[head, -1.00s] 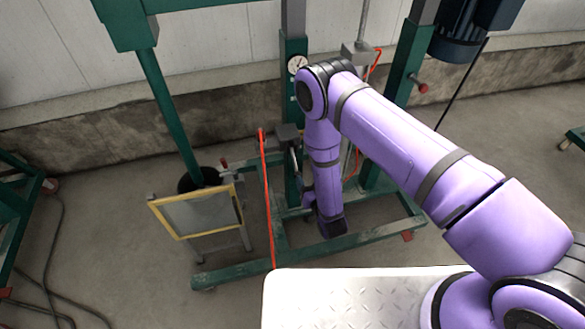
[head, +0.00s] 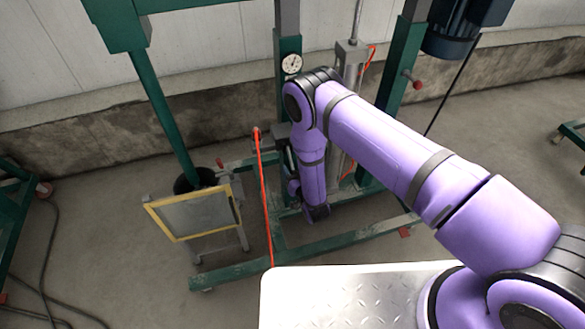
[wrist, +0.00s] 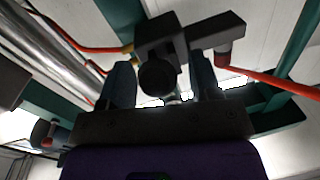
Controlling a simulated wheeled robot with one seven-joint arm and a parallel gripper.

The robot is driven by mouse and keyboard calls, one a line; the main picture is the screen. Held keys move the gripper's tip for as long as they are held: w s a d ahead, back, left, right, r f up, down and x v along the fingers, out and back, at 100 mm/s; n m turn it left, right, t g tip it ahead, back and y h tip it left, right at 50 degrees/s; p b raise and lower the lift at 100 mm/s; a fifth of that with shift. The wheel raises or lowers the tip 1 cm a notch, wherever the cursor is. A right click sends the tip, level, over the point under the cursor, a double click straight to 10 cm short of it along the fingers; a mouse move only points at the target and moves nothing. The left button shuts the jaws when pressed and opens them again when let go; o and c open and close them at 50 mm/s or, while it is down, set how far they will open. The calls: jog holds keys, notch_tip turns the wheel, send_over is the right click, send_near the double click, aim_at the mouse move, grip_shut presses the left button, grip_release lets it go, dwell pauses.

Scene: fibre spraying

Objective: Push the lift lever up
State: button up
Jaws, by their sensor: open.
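The lift lever appears in the wrist view as a dark round knob (wrist: 158,78) in front of a dark valve block (wrist: 165,35). My gripper (wrist: 161,66) is open, with one blue-grey finger on each side of the knob. I cannot tell whether either finger touches it. The wrist camera looks upward. In the head view the grey valve block (head: 281,133) shows beside the green post, left of my forearm. My gripper's fingers and most of the lever are hidden behind my arm there.
A red hose (head: 264,195) hangs just left of my forearm. The green frame (head: 345,238) has posts and low floor beams around my arm. A pressure gauge (head: 292,64) sits on the post. A yellow-edged panel (head: 195,214) stands at left. Open floor lies at right.

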jog(key=shift+w+a, duration=0.15)
jog(key=shift+w, duration=0.25)
grip_shut()
